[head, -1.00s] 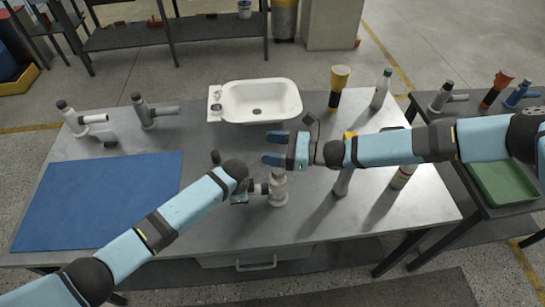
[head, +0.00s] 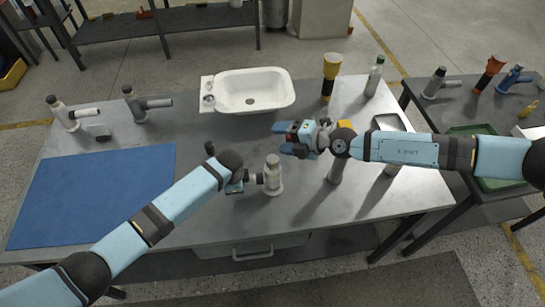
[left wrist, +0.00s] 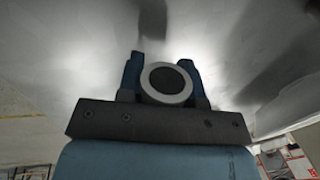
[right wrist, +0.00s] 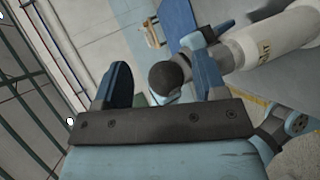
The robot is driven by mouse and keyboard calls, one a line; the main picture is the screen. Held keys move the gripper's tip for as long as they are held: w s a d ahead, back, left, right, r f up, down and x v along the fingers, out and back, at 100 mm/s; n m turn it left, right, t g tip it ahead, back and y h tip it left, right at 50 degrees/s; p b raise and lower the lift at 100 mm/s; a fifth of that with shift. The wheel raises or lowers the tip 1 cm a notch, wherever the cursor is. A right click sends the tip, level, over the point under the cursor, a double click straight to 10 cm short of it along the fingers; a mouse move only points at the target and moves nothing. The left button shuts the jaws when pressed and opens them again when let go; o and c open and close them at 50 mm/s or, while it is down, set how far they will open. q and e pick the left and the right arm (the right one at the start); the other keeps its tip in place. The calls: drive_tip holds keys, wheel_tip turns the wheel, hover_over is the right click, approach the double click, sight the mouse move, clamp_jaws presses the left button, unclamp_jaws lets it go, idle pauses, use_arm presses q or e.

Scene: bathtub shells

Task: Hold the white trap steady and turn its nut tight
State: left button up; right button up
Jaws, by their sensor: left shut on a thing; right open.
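A pale, whitish trap (head: 273,176) stands upright on the grey workbench, with a wide round foot and a short side pipe pointing left. My left gripper (head: 236,186) is shut on the end of that side pipe. In the left wrist view, a round pipe end with a white rim (left wrist: 167,98) sits between the fingers of my left gripper (left wrist: 166,82). My right gripper (head: 284,140) is open and empty, above and behind the trap in the head view. In the right wrist view the fingers of my right gripper (right wrist: 163,85) are wide apart. I cannot make out the nut clearly.
A white basin (head: 248,92), a yellow-topped tool (head: 329,76) and a bottle (head: 374,77) stand at the back. Two similar pipe fittings (head: 64,113) (head: 137,104) stand at the left. A blue mat (head: 90,195) lies clear. An upright grey part (head: 336,170) stands right of the trap.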

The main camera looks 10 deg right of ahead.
drive_tip(key=s+d+m+g, duration=0.3)
drive_tip(key=s+m, duration=0.1)
drive_tip(key=m, duration=0.5)
drive_tip(key=m+y, duration=0.1)
drive_tip(key=m, duration=0.4)
approach(274, 159)
drive_tip(key=shift+g, duration=0.4)
drive_tip(key=x, duration=1)
drive_tip(key=shift+w+a, duration=0.15)
drive_tip(key=shift+w, duration=0.2)
drive_tip(key=c, duration=0.9)
